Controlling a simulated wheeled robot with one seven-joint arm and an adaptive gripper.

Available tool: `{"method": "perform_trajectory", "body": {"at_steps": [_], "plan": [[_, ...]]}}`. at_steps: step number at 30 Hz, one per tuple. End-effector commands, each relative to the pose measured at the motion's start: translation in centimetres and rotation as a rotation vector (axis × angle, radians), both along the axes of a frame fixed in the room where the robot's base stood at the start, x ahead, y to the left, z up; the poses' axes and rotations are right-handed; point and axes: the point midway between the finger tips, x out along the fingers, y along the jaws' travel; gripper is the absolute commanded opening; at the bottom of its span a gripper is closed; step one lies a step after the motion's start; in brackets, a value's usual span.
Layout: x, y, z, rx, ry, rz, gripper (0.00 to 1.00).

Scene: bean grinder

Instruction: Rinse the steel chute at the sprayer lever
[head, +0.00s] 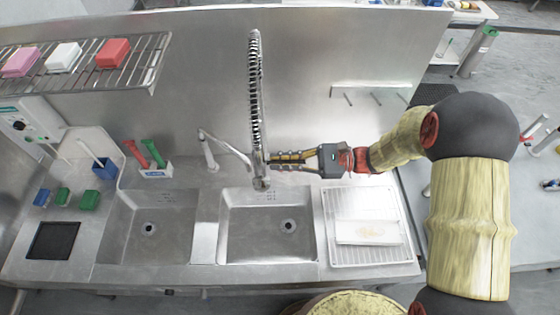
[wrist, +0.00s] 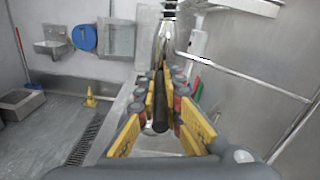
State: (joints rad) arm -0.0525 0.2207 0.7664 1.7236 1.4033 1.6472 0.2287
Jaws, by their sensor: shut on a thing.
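The pre-rinse sprayer (head: 261,183) hangs from its coiled spring hose (head: 255,90) over the back edge of the right sink basin. My gripper (head: 272,160) reaches in from the right, with its fingertips at the sprayer. In the wrist view its yellow fingers (wrist: 162,85) are closed around a dark bar (wrist: 160,118), which looks like the sprayer lever. A pale, flat, tray-like piece (head: 355,239) with a light brownish patch lies on the ribbed drainboard (head: 335,205); I cannot tell whether it is the steel chute. No water stream is visible.
The right basin (head: 255,245) and left basin (head: 150,250) look empty. A faucet (head: 208,150) stands behind them. A wire shelf (head: 130,75) with coloured boxes hangs at upper left. Red and green brushes (head: 150,152) stand behind the left basin. A hook rail (head: 370,92) is on the back wall.

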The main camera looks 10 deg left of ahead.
Motion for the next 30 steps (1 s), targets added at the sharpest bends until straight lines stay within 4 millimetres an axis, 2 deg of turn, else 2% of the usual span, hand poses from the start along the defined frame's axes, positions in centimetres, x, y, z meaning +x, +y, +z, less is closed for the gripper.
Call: {"method": "perform_trajectory", "body": {"at_steps": [9,18,26,27,30], "plan": [[0.11,0.00,-0.03,0.006,0.000,-0.002,0.00],[0.13,0.04,-0.69,0.142,0.032,-0.003,0.00],[0.14,0.02,-0.47,0.147,0.032,-0.003,0.00],[0.14,0.02,-0.47,0.147,0.032,-0.003,0.08],[0.14,0.02,-0.47,0.146,0.032,-0.003,0.14]]}}
